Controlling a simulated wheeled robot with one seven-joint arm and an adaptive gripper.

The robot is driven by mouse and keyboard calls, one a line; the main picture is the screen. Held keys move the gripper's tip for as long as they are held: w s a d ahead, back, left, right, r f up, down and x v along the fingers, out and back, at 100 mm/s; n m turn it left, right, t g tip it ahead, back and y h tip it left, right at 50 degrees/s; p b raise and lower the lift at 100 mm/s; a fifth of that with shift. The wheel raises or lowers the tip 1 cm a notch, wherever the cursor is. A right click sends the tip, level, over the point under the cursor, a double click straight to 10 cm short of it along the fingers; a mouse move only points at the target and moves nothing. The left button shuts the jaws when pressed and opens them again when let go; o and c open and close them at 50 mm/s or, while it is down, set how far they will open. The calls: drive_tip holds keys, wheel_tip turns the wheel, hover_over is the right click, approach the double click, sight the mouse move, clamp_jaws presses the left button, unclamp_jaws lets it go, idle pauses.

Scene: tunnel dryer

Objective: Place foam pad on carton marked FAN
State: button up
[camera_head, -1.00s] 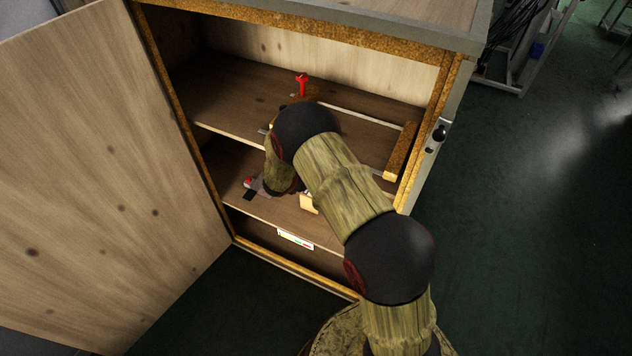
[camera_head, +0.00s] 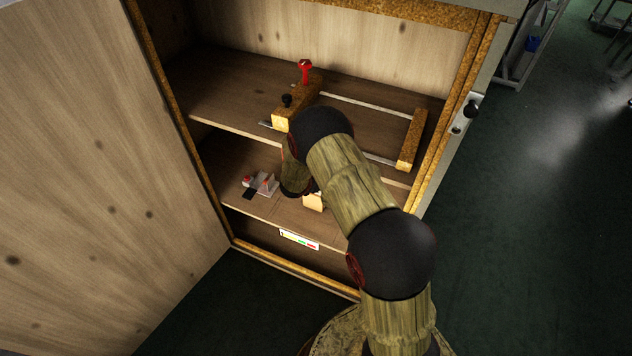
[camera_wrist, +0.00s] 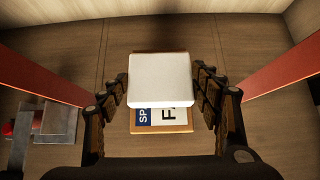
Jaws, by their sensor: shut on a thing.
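A white foam pad (camera_wrist: 160,80) is between the fingers of my gripper (camera_wrist: 162,88) in the wrist view. The gripper is shut on it at its left and right sides. Below it in that view is a brown carton (camera_wrist: 160,128) with a white and blue label, on which "SP" and a large "F" show. The pad hides the rest of the label. Whether the pad touches the carton or hangs above it I cannot tell. In the head view the carton (camera_head: 313,202) shows in part on the lower shelf.
A grey and red device (camera_head: 262,185) lies on the lower shelf, left of the carton. The upper shelf bears a wooden frame (camera_head: 411,140) with metal rods and a red-handled part (camera_head: 305,72). The open door (camera_head: 90,170) stands at the left.

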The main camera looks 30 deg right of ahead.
drive_tip(key=shift+f, duration=0.1)
drive_tip(key=o, duration=0.9)
drive_tip(key=p+v, duration=0.4)
drive_tip(key=v, duration=0.8)
drive_tip(key=shift+p, duration=0.4)
drive_tip(key=shift+a, duration=0.1)
